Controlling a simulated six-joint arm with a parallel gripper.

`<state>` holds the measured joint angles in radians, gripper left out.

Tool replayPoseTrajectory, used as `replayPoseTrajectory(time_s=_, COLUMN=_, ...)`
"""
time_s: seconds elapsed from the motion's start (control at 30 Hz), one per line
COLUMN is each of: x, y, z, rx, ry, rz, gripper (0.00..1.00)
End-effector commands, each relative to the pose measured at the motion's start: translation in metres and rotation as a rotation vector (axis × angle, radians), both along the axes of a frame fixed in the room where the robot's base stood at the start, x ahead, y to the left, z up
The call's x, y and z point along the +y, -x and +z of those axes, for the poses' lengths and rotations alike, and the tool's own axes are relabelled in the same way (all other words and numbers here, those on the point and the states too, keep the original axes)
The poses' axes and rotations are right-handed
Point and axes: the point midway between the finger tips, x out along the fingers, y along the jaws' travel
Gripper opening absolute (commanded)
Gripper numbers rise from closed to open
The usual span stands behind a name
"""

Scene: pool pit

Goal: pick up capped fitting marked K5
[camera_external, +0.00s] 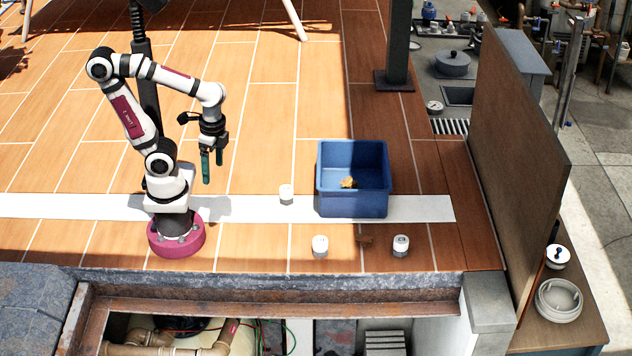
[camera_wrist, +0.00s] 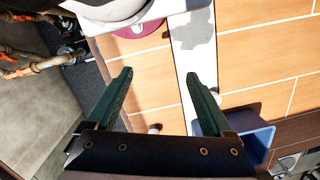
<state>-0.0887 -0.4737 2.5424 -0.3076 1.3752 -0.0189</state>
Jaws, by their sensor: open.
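Three small white capped fittings stand on the deck: one on the white strip left of the blue crate (camera_external: 286,194), one nearer the front edge (camera_external: 319,246), and one at the front right (camera_external: 400,245). Their marks are too small to read, so I cannot tell which is K5. My gripper (camera_external: 213,170) is open and empty, pointing down above the deck, left of all three. In the wrist view my gripper (camera_wrist: 159,73) shows its two green fingers spread apart. A small pale fitting (camera_wrist: 155,128) is partly visible low between them.
A blue crate (camera_external: 352,207) with a small yellowish piece (camera_external: 348,183) inside stands right of centre. An open pit (camera_external: 270,335) lies beyond the front edge. A tall brown panel (camera_external: 525,150) stands at right.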

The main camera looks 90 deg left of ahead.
Motion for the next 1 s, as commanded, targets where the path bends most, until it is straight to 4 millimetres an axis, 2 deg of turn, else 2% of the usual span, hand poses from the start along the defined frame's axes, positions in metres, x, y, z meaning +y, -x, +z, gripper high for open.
replayPoseTrajectory(time_s=0.07, x=-0.006, y=-0.004, z=-0.015, rx=0.097, ry=0.135, rz=0.308, gripper=0.86)
replayPoseTrajectory(time_s=0.13, x=-0.01, y=-0.019, z=-0.029, rx=0.189, ry=0.312, rz=0.703, gripper=0.86)
replayPoseTrajectory(time_s=0.17, x=-0.008, y=-0.029, z=-0.035, rx=0.223, ry=0.393, rz=0.887, gripper=0.86)
replayPoseTrajectory(time_s=0.23, x=0.01, y=-0.057, z=-0.051, rx=0.294, ry=0.594, rz=1.335, gripper=0.86)
replayPoseTrajectory(time_s=0.27, x=0.024, y=-0.068, z=-0.058, rx=0.322, ry=0.683, rz=1.526, gripper=0.86)
replayPoseTrajectory(time_s=0.3, x=0.047, y=-0.081, z=-0.069, rx=0.354, ry=0.801, rz=1.774, gripper=0.86)
replayPoseTrajectory(time_s=0.37, x=0.086, y=-0.091, z=-0.087, rx=0.39, ry=0.969, rz=2.105, gripper=0.86)
replayPoseTrajectory(time_s=0.4, x=0.111, y=-0.092, z=-0.099, rx=0.409, ry=1.07, rz=2.289, gripper=0.86)
replayPoseTrajectory(time_s=0.5, x=0.157, y=-0.083, z=-0.123, rx=0.443, ry=1.26, rz=2.604, gripper=0.86)
replayPoseTrajectory(time_s=0.57, x=0.172, y=-0.079, z=-0.132, rx=0.453, ry=1.325, rz=2.702, gripper=0.86)
replayPoseTrajectory(time_s=0.63, x=0.176, y=-0.081, z=-0.139, rx=0.46, ry=1.356, rz=2.746, gripper=0.86)
replayPoseTrajectory(time_s=0.9, x=0.151, y=-0.139, z=-0.173, rx=0.463, ry=1.35, rz=2.745, gripper=0.86)
replayPoseTrajectory(time_s=1.0, x=0.146, y=-0.153, z=-0.181, rx=0.46, ry=1.351, rz=2.745, gripper=0.86)
